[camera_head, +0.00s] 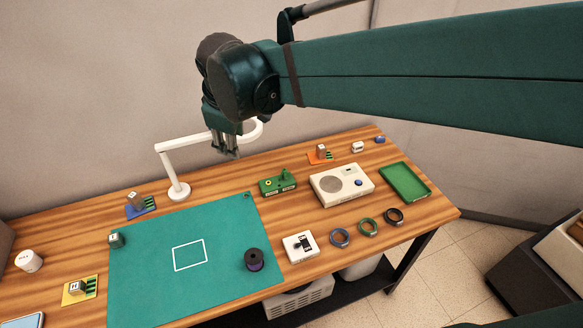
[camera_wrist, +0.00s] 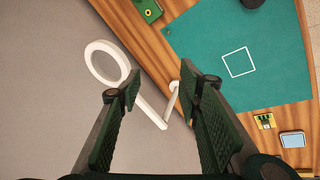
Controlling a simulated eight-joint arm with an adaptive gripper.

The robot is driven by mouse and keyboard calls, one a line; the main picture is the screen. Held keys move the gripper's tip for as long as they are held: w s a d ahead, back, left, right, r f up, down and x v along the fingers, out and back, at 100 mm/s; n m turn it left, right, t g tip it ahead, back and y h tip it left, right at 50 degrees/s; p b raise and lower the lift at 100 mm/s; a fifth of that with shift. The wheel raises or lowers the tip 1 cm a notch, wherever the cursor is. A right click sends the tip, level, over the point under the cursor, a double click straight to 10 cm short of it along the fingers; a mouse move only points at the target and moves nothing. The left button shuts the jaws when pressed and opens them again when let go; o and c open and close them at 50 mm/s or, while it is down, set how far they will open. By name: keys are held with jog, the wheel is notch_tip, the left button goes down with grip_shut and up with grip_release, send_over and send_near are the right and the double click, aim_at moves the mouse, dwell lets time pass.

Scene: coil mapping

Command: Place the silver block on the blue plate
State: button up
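The blue plate (camera_head: 150,205) lies at the back left of the table, just beyond the green mat, with a small grey-brown block (camera_head: 135,198) on it. A silver-grey block (camera_head: 76,287) is on the yellow plate (camera_head: 90,292) at the front left. Another greyish block (camera_head: 321,148) is on the orange plate (camera_head: 314,158) at the back. I cannot tell for sure which is the silver block. My gripper (camera_head: 228,152) is high over the table's back edge, by the white lamp. In the wrist view its fingers (camera_wrist: 160,86) are apart with nothing between them. The blue plate is not visible there.
The white ring lamp (camera_head: 178,190) stands close to my gripper. Devices, several rings and a green tray (camera_head: 428,194) fill the right side. The mat's middle is clear.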

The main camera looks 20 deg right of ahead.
jog(key=s+d+f+m+t, duration=0.1)
jog(key=s+d+f+m, duration=0.1)
jog(key=s+d+m, duration=0.3)
jog(key=s+d+f+m+t, duration=0.1)
jog(key=s+d+m, duration=0.4)
jog(key=s, duration=0.9)
jog(key=shift+d+f, duration=0.9)
jog(key=shift+d, duration=0.35)
jog(key=shift+s, duration=0.1)
